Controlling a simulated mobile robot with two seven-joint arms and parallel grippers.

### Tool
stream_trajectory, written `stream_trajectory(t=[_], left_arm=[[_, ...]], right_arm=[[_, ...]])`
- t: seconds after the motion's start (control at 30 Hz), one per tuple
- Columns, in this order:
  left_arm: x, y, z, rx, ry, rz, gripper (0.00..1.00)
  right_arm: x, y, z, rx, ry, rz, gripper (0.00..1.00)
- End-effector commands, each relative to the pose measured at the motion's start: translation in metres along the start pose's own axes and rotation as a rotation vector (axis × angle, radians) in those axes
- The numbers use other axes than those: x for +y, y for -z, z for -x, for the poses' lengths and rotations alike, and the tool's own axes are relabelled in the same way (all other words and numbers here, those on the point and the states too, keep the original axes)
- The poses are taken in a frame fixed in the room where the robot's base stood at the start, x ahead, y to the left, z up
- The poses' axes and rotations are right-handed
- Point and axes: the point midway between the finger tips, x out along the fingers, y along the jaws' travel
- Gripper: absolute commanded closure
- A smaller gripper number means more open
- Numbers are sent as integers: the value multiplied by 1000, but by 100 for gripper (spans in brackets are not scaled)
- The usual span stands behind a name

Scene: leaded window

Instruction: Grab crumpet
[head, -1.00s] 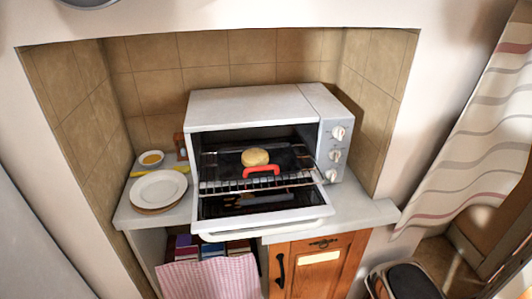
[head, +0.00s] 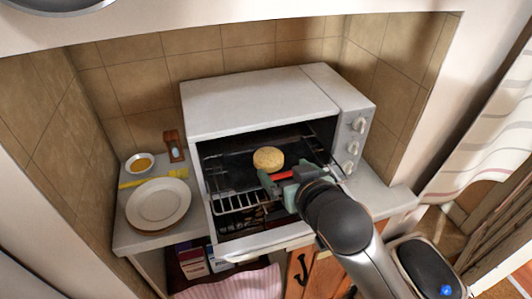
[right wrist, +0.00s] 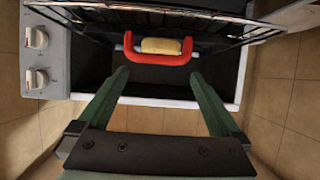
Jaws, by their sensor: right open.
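The crumpet (head: 268,159) is a round, pale golden disc on a dark tray (head: 232,173) inside the open toaster oven (head: 262,104). It also shows in the right wrist view (right wrist: 161,46), just beyond a red handle (right wrist: 160,58). My right gripper (head: 283,177) is at the oven mouth, in front of the crumpet and by the red handle. In the right wrist view, its green fingers (right wrist: 160,77) are spread, with nothing between them and the handle ahead of their tips. My left gripper is in neither view.
The wire rack (head: 235,203) sticks out of the oven above the lowered door. A white plate (head: 158,203), a yellow-handled utensil (head: 137,182) and a small bowl (head: 140,163) stand on the counter to the left. Tiled walls close in the oven's alcove.

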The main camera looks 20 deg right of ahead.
Motion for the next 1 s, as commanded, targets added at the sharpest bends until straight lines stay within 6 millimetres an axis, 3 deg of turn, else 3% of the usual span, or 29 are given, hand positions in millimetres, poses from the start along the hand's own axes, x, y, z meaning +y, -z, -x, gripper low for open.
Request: stream_trajectory(t=[0.2,0.47,0.73,1.0], left_arm=[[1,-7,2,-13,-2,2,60],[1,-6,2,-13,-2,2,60],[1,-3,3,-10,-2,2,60],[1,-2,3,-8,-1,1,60]], right_arm=[[0,0,-35,-2,-1,1,0],[0,0,-52,-2,0,2,0],[0,0,-90,-3,-1,2,0],[0,-1,-104,-2,1,1,0]])
